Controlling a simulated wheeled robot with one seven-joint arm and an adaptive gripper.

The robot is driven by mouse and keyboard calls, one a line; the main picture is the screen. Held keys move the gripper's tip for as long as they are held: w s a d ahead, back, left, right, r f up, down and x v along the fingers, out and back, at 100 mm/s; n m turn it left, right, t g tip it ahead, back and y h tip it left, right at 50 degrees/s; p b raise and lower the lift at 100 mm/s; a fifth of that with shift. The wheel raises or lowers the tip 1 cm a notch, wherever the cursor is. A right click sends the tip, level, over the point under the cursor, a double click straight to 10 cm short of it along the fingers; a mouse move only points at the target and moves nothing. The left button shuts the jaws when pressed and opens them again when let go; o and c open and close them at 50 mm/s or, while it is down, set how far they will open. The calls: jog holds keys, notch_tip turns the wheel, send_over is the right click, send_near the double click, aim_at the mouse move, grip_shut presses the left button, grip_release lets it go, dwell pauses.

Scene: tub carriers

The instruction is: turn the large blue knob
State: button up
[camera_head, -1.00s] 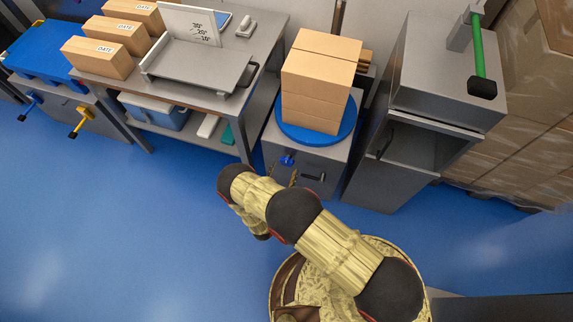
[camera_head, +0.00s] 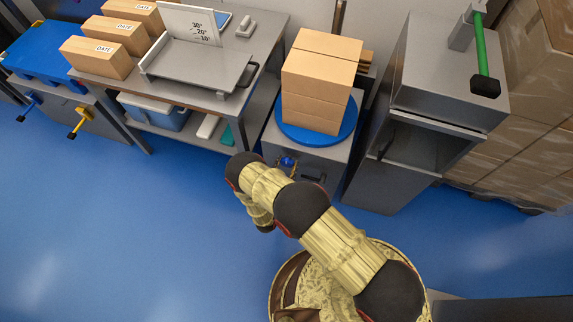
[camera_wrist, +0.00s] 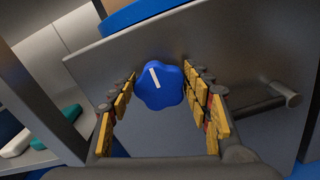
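The large blue knob (camera_wrist: 160,88) is lobed, with a white line mark tilted a little to the left of upright. It sits on the grey front panel of the cabinet under the blue turntable, and shows small in the head view (camera_head: 288,161). My gripper (camera_wrist: 162,92) is open, with its yellow-padded fingers on the left and right of the knob. A gap shows on the left; on the right the finger is very close, and I cannot tell whether it touches. In the head view my arm hides much of the gripper.
A grey bar handle (camera_wrist: 272,102) sticks out of the panel right of the knob. Stacked cartons (camera_head: 318,85) stand on the blue turntable (camera_head: 290,128). A steel table (camera_head: 190,85) is to the left, a tall grey cabinet (camera_head: 372,180) to the right. The floor in front is clear.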

jog(key=c, duration=0.6)
jog(key=shift+n, duration=0.3)
jog(key=n, duration=0.3)
jog(key=shift+a+n, duration=0.15)
jog(key=shift+n, duration=0.15)
jog(key=n, duration=0.3)
jog(key=shift+w+a+n, duration=0.1)
jog(key=shift+a+n, duration=0.05)
jog(key=shift+n, duration=0.15)
jog(key=n, duration=0.5)
jog(key=shift+w+a+f, duration=0.1)
jog(key=shift+a+f, duration=0.05)
jog(key=shift+a+f+n, duration=0.1)
jog(key=shift+n, duration=2.4)
jog(key=o, duration=1.1)
